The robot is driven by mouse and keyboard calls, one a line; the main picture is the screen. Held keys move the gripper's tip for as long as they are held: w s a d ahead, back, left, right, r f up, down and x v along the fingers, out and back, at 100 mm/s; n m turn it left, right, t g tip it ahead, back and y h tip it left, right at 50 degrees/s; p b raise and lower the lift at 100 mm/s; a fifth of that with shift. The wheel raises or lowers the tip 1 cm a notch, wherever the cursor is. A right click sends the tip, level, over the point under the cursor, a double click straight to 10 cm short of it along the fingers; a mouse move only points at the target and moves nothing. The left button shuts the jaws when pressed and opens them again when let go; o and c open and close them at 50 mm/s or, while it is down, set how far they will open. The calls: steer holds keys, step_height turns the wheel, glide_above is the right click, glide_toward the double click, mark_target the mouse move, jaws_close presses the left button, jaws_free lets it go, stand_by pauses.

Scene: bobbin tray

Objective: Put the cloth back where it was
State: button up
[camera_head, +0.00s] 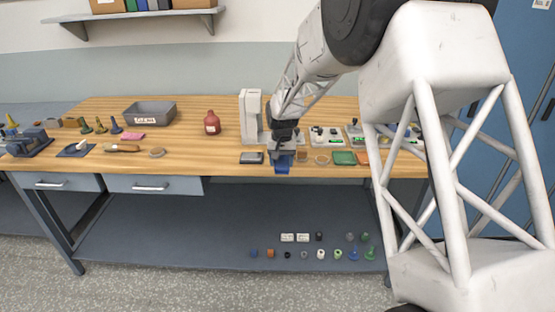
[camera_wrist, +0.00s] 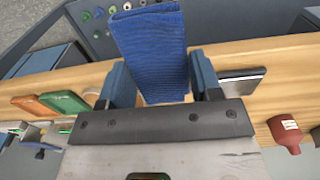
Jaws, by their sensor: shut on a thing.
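The blue cloth (camera_head: 282,168) hangs at the front edge of the wooden bench, under my gripper (camera_head: 283,150). In the wrist view the ribbed blue cloth (camera_wrist: 152,50) lies between the two fingers of my gripper (camera_wrist: 160,88), which is shut on it. The cloth reaches out past the fingers, over the bench's front edge in that view. Whether it touches the bench top is not clear.
A dark flat box (camera_head: 251,157) lies left of the cloth. A ring (camera_head: 321,160), a green pad (camera_head: 343,158) and an orange block (camera_head: 361,157) lie to the right. A white stand (camera_head: 250,115) and a red bottle (camera_head: 211,123) are behind.

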steer(key=shift+s+d+f, duration=0.2)
steer(key=shift+s+d, duration=0.25)
steer(key=shift+s, duration=0.1)
steer(key=shift+s+d+f, duration=0.15)
steer(key=shift+s+d, duration=0.25)
steer(key=shift+s, duration=0.15)
steer(key=shift+w, duration=0.1)
steer(key=shift+w+a+f, duration=0.25)
steer(key=shift+w+a, duration=0.3)
steer(key=shift+w, duration=2.05)
steer(key=shift+w+a+f, duration=0.25)
steer(key=shift+w+a, duration=0.35)
steer(key=shift+w, duration=1.95)
steer(key=shift+w+a+f, duration=0.25)
steer(key=shift+w+a, duration=0.3)
steer(key=shift+w, duration=2.05)
steer(key=shift+f, duration=0.1)
steer(key=shift+f, duration=1.65)
steer(key=shift+f, duration=0.3)
